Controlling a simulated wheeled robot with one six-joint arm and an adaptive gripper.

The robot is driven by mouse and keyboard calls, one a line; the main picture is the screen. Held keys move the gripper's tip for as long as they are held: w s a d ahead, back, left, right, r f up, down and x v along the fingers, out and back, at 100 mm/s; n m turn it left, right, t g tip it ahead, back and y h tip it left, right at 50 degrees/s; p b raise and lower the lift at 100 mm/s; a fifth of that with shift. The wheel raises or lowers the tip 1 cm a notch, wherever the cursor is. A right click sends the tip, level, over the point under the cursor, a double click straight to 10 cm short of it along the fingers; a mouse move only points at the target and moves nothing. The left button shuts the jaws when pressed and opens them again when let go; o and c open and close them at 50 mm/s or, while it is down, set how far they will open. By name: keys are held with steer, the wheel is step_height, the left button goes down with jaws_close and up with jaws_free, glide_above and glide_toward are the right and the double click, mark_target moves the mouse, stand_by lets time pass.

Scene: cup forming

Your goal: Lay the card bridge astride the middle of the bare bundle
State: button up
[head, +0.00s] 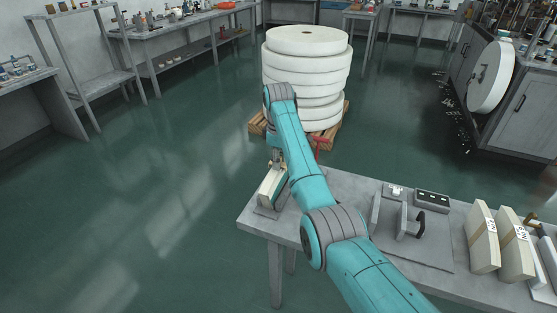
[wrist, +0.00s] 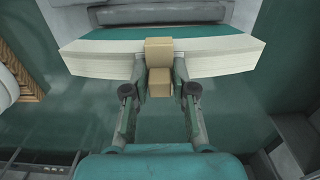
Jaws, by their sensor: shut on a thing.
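The bare bundle (head: 269,183) is a cream block of stacked sheets at the table's far left corner, partly hidden by my arm. In the wrist view the bundle (wrist: 98,58) spans the top, slightly curved. The card bridge (wrist: 159,49) is a tan folded card at the bundle's middle, with its near leg (wrist: 160,83) hanging on the near side. My gripper (wrist: 160,72) is shut on the card bridge, a finger on each side. In the head view my gripper (head: 275,163) is over the bundle. Whether the bridge rests fully on the bundle, and its far leg, I cannot tell.
The grey table (head: 345,190) holds a fixture plate (head: 430,252) with uprights and a black handle. Two banded bundles (head: 483,238) (head: 516,247) stand at the right. Large white rolls (head: 306,75) are stacked on a pallet (head: 257,125) behind. Open floor lies left.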

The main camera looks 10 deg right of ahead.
stand_by(0.4)
steer(key=o, duration=1.4)
